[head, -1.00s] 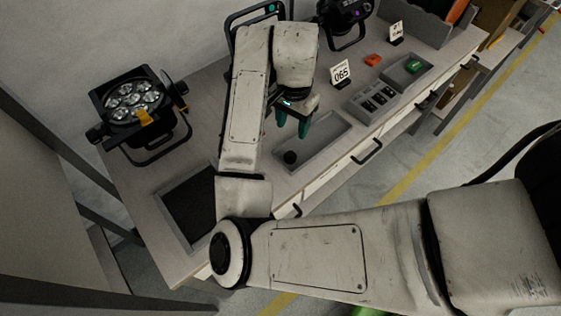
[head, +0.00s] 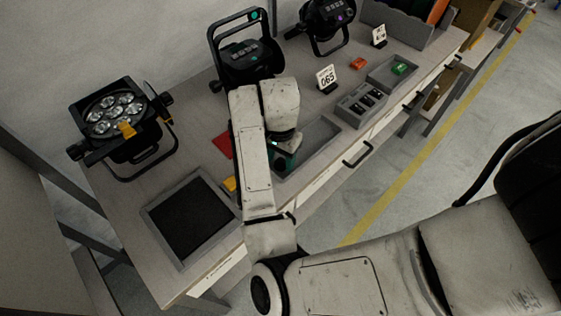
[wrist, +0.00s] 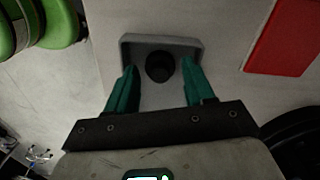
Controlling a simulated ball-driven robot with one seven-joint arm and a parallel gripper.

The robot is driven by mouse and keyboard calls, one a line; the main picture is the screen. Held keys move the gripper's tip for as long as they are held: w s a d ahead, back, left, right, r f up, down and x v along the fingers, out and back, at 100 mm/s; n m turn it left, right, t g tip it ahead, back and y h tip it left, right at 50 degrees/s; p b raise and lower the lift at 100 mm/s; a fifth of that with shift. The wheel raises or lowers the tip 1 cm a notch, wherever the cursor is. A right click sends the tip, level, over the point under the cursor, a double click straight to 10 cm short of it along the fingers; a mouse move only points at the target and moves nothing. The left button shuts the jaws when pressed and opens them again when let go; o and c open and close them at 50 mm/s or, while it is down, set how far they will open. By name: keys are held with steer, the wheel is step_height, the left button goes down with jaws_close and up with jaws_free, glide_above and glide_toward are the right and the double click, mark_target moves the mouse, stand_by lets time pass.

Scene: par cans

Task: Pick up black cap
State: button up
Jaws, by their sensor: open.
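The black cap (wrist: 160,66) is a small round black piece lying in one end of a grey tray (wrist: 127,47). In the wrist view it sits between and just beyond the two green fingertips of my gripper (wrist: 160,71), which is open. A gap shows on both sides of the cap, and no contact is visible. In the head view the tray (head: 322,150) is partly covered by my arm. My gripper (head: 283,160) is low over the tray there, and the cap is hidden behind the arm.
A red flat piece (head: 222,145) lies left of my arm, with a yellow item (head: 230,184) below it. A framed black mat (head: 190,218) is at the near left. Stage lights (head: 118,113) stand along the back. A compartment box (head: 360,104) is to the right.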

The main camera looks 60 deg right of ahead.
steer(key=shift+f, duration=0.1)
steer(key=shift+c, duration=0.2)
steer(key=c, duration=0.9)
steer(key=shift+o, duration=0.2)
